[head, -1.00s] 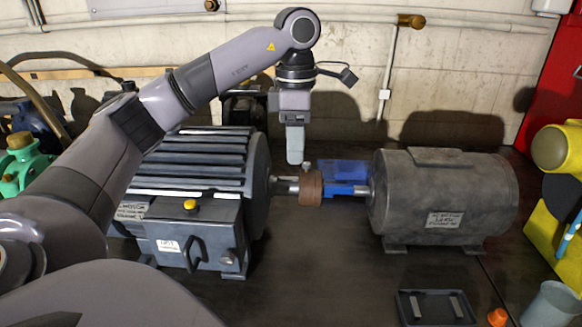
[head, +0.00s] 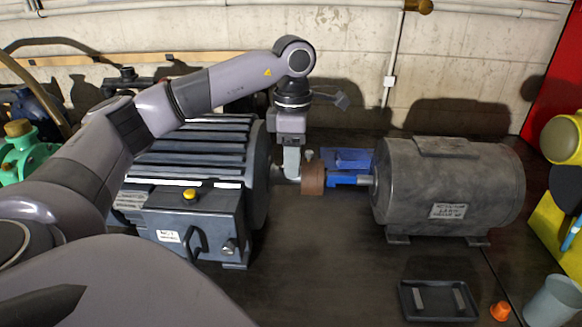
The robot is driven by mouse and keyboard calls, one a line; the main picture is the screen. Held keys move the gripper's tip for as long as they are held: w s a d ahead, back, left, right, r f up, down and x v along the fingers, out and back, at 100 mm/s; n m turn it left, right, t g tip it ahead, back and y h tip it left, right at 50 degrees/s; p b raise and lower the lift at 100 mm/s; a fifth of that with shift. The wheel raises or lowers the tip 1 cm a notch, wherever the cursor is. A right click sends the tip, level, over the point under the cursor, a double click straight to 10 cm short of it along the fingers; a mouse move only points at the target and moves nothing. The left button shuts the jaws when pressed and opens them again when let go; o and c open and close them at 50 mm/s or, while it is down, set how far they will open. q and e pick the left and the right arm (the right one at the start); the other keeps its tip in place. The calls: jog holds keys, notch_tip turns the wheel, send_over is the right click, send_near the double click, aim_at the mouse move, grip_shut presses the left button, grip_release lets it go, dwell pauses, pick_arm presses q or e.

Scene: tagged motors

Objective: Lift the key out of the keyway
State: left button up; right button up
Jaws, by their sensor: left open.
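The large finned motor (head: 190,165) stands at the left, and its short shaft (head: 281,173) points right toward a rust-brown coupling (head: 313,178). My left gripper (head: 291,172) points straight down over this shaft, with its fingers at shaft height just left of the coupling. The fingers overlap in this view, and I see nothing held between them. I cannot make out the key or the keyway; the fingers cover that part of the shaft. My right gripper is not in view.
A blue part (head: 345,178) joins the coupling to the grey motor (head: 450,185) at right. A blue block (head: 350,158) lies behind it. A black tray (head: 440,314) with two light strips, an orange cone (head: 500,311) and a grey cup (head: 552,300) stand front right. The front middle is clear.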

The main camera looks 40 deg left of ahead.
pick_arm(q)
jog(key=shift+c, duration=0.3)
grip_shut()
